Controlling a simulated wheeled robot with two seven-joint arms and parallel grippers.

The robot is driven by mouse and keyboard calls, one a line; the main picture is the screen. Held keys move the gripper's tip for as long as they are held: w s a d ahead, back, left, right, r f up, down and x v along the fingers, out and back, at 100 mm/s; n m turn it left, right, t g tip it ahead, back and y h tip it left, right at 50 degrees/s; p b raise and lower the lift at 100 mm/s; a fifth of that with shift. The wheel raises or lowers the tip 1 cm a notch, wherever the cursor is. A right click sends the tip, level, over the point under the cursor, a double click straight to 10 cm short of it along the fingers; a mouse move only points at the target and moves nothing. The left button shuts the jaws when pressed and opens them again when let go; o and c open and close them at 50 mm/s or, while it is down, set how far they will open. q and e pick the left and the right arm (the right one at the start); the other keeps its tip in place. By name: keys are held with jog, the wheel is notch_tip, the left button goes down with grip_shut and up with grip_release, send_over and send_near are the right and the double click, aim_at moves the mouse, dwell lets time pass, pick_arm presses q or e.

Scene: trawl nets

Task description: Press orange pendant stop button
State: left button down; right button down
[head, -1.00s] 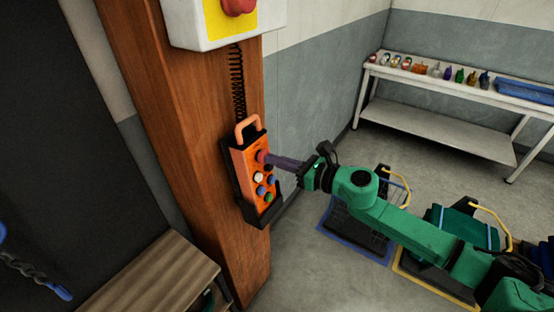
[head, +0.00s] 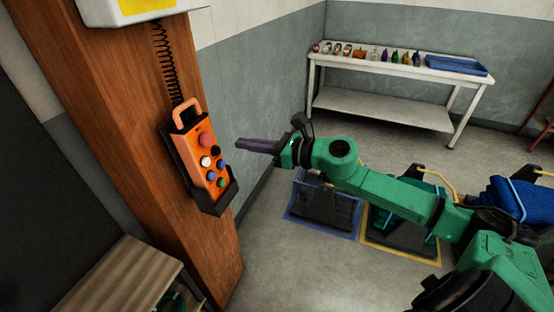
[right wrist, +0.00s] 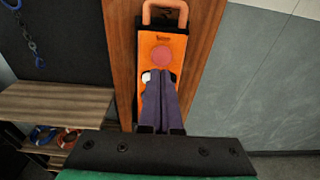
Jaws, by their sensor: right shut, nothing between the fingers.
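The orange pendant (head: 196,150) sits in a black holder on the wooden post, hanging below a coiled black cord. Its large red button (head: 205,139) is near the top, with white, black, blue and green buttons below. My right gripper (head: 240,145) is shut and empty, to the right of the pendant, with a visible gap between the fingertips and the red button. In the right wrist view the pendant (right wrist: 177,48) is ahead, and the red button (right wrist: 162,57) shows just above the closed fingertips (right wrist: 161,73), which cover the lower buttons. My left gripper is out of view.
The wooden post (head: 120,110) carries a white and yellow box (head: 135,8) above the pendant. A slatted wooden bench (head: 118,275) stands at lower left. A white table (head: 395,108) with bottles and a blue tray (head: 456,65) is at the back.

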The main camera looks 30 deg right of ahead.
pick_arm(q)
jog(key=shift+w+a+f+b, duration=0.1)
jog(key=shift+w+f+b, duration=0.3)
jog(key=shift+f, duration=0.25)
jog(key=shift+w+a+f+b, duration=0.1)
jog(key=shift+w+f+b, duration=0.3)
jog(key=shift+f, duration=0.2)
pick_arm(e)
jog(key=v, duration=0.4)
jog(key=shift+s+d+f, duration=0.1)
jog(key=shift+s+d, duration=0.05)
jog(key=shift+d, duration=0.3)
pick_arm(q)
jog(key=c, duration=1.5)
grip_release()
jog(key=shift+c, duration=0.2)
